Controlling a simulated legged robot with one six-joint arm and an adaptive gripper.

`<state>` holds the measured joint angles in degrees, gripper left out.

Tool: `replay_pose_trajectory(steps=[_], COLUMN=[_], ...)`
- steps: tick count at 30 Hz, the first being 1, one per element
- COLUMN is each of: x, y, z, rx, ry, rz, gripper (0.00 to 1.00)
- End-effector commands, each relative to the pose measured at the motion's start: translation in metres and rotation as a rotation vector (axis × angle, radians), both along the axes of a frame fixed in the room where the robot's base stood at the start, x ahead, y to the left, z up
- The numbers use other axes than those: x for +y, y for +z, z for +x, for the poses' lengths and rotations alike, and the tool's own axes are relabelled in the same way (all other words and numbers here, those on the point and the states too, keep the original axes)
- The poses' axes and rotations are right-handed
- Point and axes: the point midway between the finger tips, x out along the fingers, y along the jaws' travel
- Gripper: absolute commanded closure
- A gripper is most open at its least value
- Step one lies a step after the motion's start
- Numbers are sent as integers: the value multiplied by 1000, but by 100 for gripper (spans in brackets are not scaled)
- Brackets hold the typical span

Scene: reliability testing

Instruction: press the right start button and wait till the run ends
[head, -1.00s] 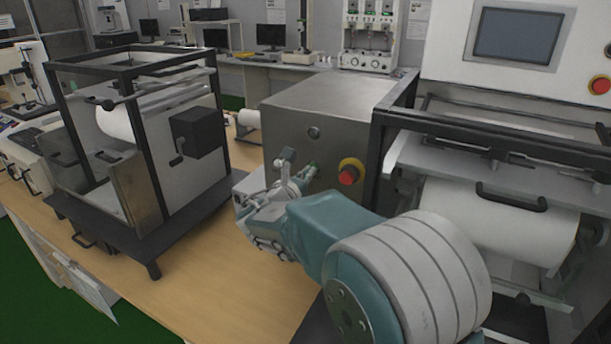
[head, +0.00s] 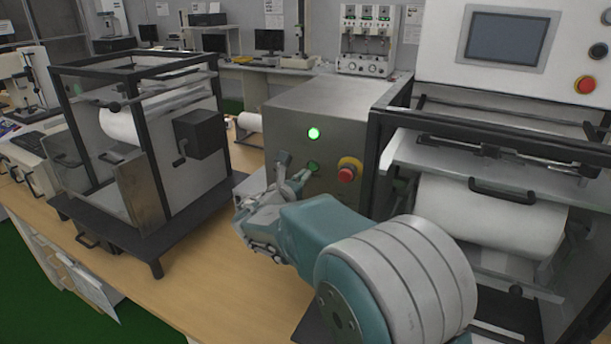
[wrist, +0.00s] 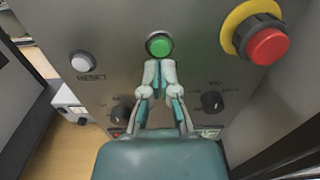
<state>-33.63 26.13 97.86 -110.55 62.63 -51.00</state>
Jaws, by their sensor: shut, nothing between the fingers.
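A green start button (wrist: 159,44) sits on the grey steel control panel (wrist: 115,20) in the wrist view. It also shows in the head view (head: 312,166), partly behind my fingers. My gripper (wrist: 159,64) is shut and empty, its fingertips just below the green button. I cannot tell whether they touch it. In the head view my gripper (head: 302,176) is at the front of the steel box (head: 345,105). A round lamp (head: 313,133) higher on the box glows green.
A red stop button on a yellow collar (wrist: 268,46) is right of the green button. A white RESET button (wrist: 81,62) is at left. Black knobs (wrist: 212,101) are lower on the panel. A black-framed machine (head: 150,130) stands on the wooden bench (head: 200,290) at left.

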Motion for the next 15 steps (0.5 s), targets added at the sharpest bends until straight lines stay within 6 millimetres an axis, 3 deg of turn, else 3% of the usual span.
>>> replay_pose_trajectory(steps=[15], x=[35], y=[0], z=[-78], rx=[0], ry=[7], rz=[1], gripper=[100])
